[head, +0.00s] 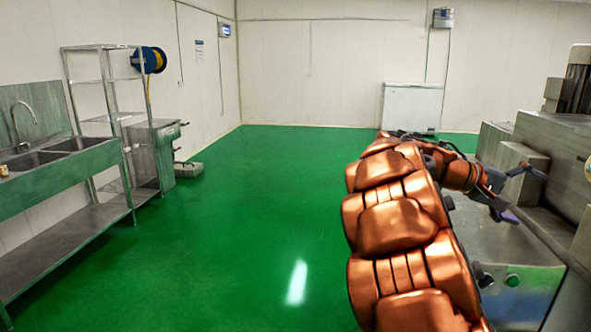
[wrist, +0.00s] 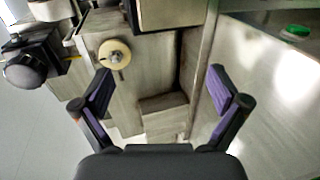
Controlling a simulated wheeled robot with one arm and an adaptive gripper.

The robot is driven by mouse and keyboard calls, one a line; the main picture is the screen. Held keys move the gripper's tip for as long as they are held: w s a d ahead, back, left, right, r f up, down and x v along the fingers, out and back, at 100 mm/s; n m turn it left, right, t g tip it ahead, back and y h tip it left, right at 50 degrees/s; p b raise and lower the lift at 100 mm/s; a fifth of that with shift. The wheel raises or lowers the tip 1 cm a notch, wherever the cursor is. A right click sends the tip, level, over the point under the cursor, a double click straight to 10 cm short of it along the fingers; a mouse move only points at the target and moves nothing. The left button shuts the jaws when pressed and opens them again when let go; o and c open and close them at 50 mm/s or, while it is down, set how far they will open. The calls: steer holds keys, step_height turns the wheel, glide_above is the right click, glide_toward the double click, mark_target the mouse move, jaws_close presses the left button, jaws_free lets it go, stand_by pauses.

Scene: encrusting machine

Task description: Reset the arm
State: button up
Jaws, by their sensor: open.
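My gripper (wrist: 161,92) is open in the wrist view. Its two purple-lined fingers stand wide apart with nothing between them. Past the fingers are the grey metal surfaces of the machine (wrist: 157,104), with a pale round knob (wrist: 114,54) beyond the left finger. In the head view my copper arm reaches forward on the right, and my gripper (head: 527,192) is at its far end, beside the steel machine (head: 515,262). Part of the gripper is hidden by the arm and wrist there.
A steel sink (head: 62,148) and a wire shelf (head: 104,80) stand along the left wall. A white chest (head: 411,108) stands at the back wall. The green floor (head: 245,215) in the middle is clear.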

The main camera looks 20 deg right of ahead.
steer(key=s+a+f+n+t+y, duration=0.1)
steer(key=s+a+f+t+y, duration=0.15)
steer(key=a+f, duration=0.5)
steer(key=s+a+f+n+t+y, duration=0.1)
steer(key=a+f+y, duration=0.25)
steer(key=a, duration=0.75)
steer(key=s+a+f+n+t+y, duration=0.1)
steer(key=s+a+f+t+y, duration=0.1)
steer(key=a+f, duration=0.65)
steer(key=s+a+f+n+y, duration=0.1)
steer(key=s+a, duration=0.3)
steer(key=a, duration=0.6)
steer(key=s+a+f+n+y, duration=0.1)
steer(key=s+a+f+y, duration=0.3)
steer(key=a, duration=0.6)
steer(key=shift+s+f+n, duration=0.2)
steer(key=shift+s+n, duration=0.05)
steer(key=shift+n, duration=0.15)
